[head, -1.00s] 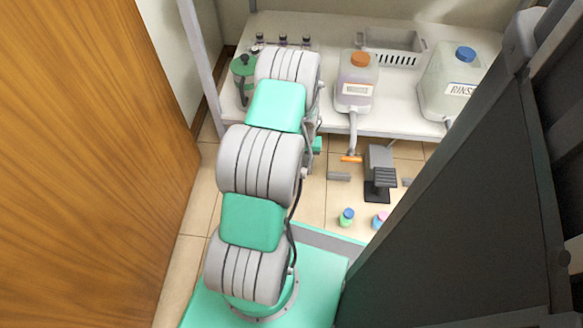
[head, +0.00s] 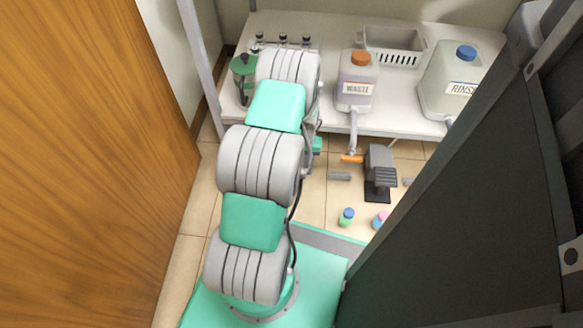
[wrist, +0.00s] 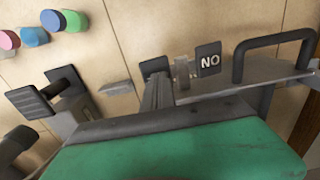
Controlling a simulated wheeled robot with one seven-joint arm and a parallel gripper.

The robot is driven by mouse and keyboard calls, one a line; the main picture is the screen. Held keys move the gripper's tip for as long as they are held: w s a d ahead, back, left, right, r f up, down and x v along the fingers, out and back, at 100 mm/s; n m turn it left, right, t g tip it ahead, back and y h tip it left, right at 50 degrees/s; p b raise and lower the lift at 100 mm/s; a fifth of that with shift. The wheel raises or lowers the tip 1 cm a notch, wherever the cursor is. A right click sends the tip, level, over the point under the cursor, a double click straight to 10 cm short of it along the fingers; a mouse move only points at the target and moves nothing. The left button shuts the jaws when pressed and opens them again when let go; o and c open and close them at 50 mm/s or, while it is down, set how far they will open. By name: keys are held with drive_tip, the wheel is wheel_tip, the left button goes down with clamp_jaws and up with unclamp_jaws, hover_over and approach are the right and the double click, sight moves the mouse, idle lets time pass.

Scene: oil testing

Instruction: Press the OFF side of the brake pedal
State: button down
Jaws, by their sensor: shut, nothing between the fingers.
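In the wrist view, a small dark plate marked "NO" (wrist: 208,62), which may be ON seen upside down, stands beside a light post. On the post's other side is a second dark plate (wrist: 153,65); the two look like the brake pedal's sides. No OFF marking is readable. My gripper (wrist: 159,78) is shut and empty, its dark fingers reaching up to the second plate and covering part of it. I cannot tell whether they touch. In the head view my arm hides the brake pedal.
A ribbed foot pedal (head: 381,168) stands on the floor, with a grey bar (head: 339,176) and small bottles (head: 347,217) near it. Behind is a white shelf with a waste jug (head: 357,85) and a rinse jug (head: 452,85). A wooden panel (head: 90,150) bounds the left.

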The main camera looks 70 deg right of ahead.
drive_tip(key=shift+f+b, duration=0.65)
drive_tip(key=shift+f, duration=0.3)
idle(0.3)
drive_tip(key=shift+r+p, duration=2.65)
drive_tip(key=shift+r, duration=0.9)
